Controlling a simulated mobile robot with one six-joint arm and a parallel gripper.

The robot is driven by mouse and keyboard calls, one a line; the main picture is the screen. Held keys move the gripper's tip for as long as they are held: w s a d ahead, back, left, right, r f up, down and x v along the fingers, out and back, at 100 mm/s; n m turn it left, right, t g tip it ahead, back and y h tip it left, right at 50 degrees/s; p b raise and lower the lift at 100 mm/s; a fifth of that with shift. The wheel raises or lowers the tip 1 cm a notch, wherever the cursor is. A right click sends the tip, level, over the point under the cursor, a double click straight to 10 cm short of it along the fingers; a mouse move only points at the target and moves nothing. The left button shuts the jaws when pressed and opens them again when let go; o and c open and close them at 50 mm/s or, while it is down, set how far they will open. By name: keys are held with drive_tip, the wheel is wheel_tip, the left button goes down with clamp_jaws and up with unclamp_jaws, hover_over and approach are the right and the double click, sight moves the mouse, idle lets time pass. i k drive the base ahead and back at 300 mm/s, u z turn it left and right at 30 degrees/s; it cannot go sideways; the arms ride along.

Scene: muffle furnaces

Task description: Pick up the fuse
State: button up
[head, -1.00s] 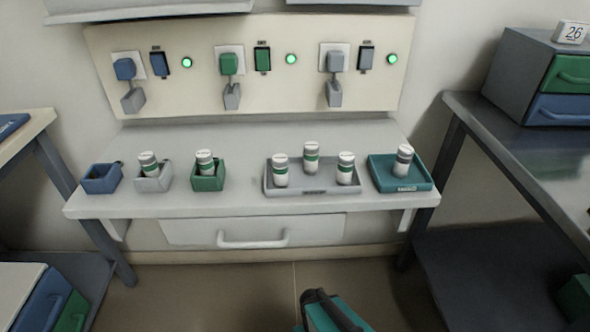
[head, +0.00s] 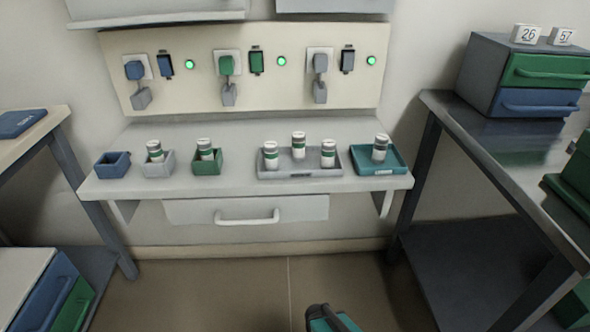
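Several white banded cylinders that look like fuses stand on the wall shelf. One (head: 154,152) is in a grey holder (head: 158,168) and one (head: 205,149) is in a green holder (head: 207,166). Three more, at the left (head: 270,156), back (head: 298,145) and right (head: 328,153), stand in a grey tray (head: 300,175). Another fuse (head: 380,147) stands in a teal tray (head: 383,170). The blue holder (head: 112,165) looks empty. Which fuse the task means cannot be told. A teal and black part of my arm shows at the bottom edge; my gripper is not visible.
A white shelf (head: 240,183) with a drawer (head: 246,210) carries the holders. Behind it is a panel (head: 270,97) with plugs, switches and lit green lamps. A dark table (head: 500,150) stands right, a light table (head: 35,130) left. The floor (head: 240,280) between is clear.

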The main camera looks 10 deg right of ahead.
sight(270, 149)
drive_tip(key=k, duration=1.55)
drive_tip(key=u, duration=3.85)
drive_tip(key=i, duration=0.1)
drive_tip(key=z, duration=2.4)
drive_tip(key=i, duration=1)
drive_tip(key=u, duration=0.05)
